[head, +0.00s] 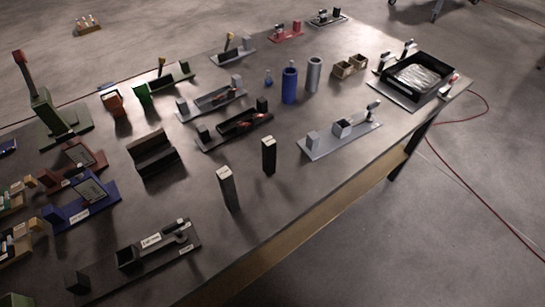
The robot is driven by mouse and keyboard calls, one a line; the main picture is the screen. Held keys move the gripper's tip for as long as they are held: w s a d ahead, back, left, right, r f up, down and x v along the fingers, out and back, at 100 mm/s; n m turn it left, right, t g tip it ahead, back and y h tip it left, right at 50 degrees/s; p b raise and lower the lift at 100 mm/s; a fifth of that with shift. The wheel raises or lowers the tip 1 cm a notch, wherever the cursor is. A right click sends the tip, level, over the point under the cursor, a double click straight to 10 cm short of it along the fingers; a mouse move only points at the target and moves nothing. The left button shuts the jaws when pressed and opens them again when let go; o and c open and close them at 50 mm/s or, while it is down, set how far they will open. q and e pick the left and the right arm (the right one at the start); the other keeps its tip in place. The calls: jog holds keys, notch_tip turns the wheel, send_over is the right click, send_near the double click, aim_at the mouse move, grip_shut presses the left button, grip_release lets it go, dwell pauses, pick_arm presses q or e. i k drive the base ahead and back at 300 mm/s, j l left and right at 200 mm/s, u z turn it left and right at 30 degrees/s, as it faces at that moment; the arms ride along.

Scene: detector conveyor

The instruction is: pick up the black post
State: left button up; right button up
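Two upright dark posts stand on the dark grey table near its front edge. The right one is a black post (269,157) with a pale top. The left one (228,190) is similar, slightly nearer and greyer, also with a pale top. They stand apart with bare table between them. Neither of my grippers shows in the head view, so nothing is seen touching either post.
A light grey plate with blocks (340,140) lies right of the posts, and an empty-looking dark open box (155,158) lies left. A blue cylinder (289,84) and grey cylinder (313,74) stand behind. The table (290,205) is bare in front.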

aim_at(268, 144)
jog(key=i+l+u, duration=0.1)
jog(key=u, duration=0.75)
jog(key=l+u, duration=0.45)
jog(key=l, duration=0.25)
jog(key=k+l+u, duration=0.1)
jog(key=l+u, duration=0.35)
jog(key=l, duration=0.25)
